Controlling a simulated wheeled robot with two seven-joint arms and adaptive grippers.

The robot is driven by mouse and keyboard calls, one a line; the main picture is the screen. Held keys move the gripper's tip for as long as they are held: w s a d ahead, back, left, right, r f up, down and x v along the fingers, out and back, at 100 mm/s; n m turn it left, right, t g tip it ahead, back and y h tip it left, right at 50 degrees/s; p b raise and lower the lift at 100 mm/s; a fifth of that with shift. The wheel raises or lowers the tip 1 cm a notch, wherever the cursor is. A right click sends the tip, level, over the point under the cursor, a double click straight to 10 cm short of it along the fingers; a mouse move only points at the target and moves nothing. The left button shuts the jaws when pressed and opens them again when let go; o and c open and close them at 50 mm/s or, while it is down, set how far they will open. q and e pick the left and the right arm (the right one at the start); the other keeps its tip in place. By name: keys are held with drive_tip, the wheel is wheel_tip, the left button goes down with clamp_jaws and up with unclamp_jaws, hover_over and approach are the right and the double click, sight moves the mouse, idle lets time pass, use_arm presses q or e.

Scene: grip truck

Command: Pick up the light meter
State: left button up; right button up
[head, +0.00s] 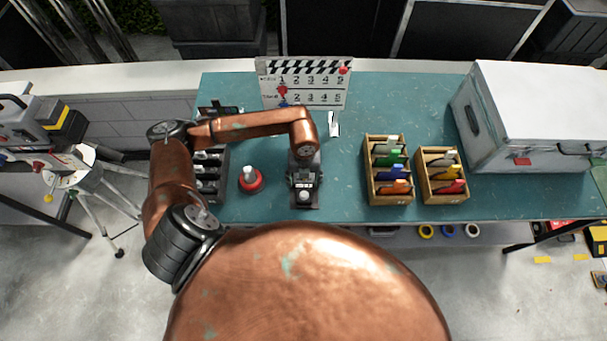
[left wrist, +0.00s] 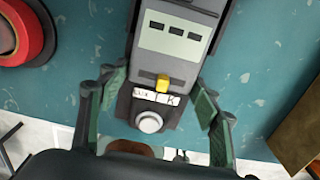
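The light meter (left wrist: 172,45) is a grey and black device with a white dome, a yellow button and a label that seems to read LUX. It lies on the teal table (head: 340,205). In the head view its domed end (head: 304,196) shows just below my left gripper (head: 304,180), and the rest is hidden under the wrist. In the left wrist view my left gripper (left wrist: 161,97) is open, with one green-padded finger on each side of the meter near its domed end. Small gaps seem to show beside the pads. My right gripper is not in view.
A red round item (head: 250,180) and a black slotted rack (head: 208,180) stand left of the meter. Two wooden boxes of coloured cards (head: 388,198) (head: 442,197) and a white case (head: 540,115) stand right. A clapperboard (head: 303,83) stands behind.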

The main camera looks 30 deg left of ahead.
use_arm(q)
drive_tip(key=c, duration=0.9)
drive_tip(key=shift+c, duration=0.3)
drive_tip(key=shift+r, duration=0.15)
